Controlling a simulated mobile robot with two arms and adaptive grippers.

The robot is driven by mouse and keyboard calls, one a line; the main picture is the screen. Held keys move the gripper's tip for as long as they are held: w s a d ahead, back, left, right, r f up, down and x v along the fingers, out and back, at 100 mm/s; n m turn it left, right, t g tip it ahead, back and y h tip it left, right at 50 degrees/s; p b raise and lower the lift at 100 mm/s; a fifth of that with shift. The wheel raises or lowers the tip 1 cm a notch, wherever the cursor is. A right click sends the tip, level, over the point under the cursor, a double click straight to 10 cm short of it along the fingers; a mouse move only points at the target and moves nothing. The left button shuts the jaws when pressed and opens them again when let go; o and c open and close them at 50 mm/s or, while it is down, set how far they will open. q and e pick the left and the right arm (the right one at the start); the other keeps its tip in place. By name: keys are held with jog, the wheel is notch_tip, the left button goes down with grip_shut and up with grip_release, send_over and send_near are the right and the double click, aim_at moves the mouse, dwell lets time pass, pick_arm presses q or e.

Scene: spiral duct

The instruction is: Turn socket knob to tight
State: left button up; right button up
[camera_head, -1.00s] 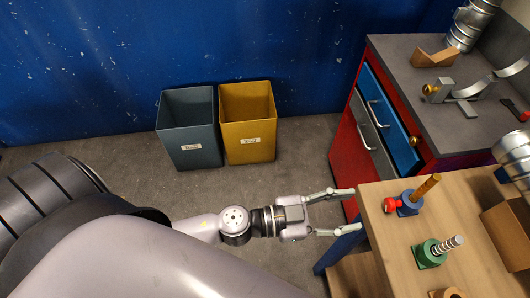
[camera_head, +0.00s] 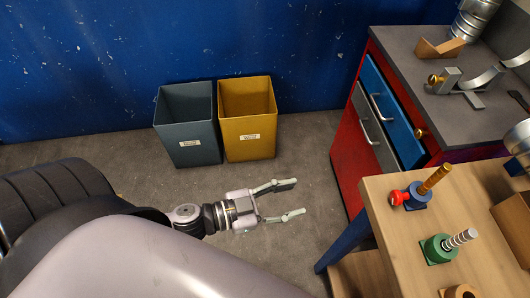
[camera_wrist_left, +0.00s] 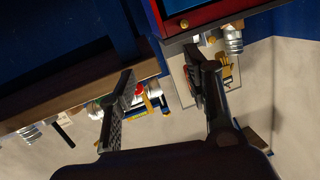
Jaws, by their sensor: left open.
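A red knob (camera_head: 397,198) sticks out from the left side of a blue socket (camera_head: 417,199) on the wooden table. A tilted gold-brown rod (camera_head: 436,179) stands in this socket. A green socket (camera_head: 437,250) with a ridged metal rod stands nearer on the same table. My left gripper (camera_head: 296,198) is open and empty over the floor, left of the table and apart from the knob. Its open fingers also show in the left wrist view (camera_wrist_left: 160,80), with small coloured parts between them, too small to tell apart. My right gripper is not in view.
The wooden table (camera_head: 400,255) has its left edge between my gripper and the knob. A red cabinet (camera_head: 352,160) with a grey top stands behind it. A grey bin (camera_head: 188,125) and a yellow bin (camera_head: 248,118) stand by the blue wall. The floor around my gripper is clear.

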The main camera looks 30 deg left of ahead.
pick_arm(q)
jog(key=w+a+f+n+y, duration=0.1)
jog(key=a+f+y, duration=0.1)
jog(key=f, duration=0.4)
jog(key=w+a+f+n+y+p, duration=0.1)
jog(key=a+f+y, duration=0.2)
jog(key=a+f, duration=0.2)
jog(key=shift+w+a+f+n, duration=0.25)
jog(key=shift+f+n, duration=0.15)
jog(key=shift+f, duration=0.55)
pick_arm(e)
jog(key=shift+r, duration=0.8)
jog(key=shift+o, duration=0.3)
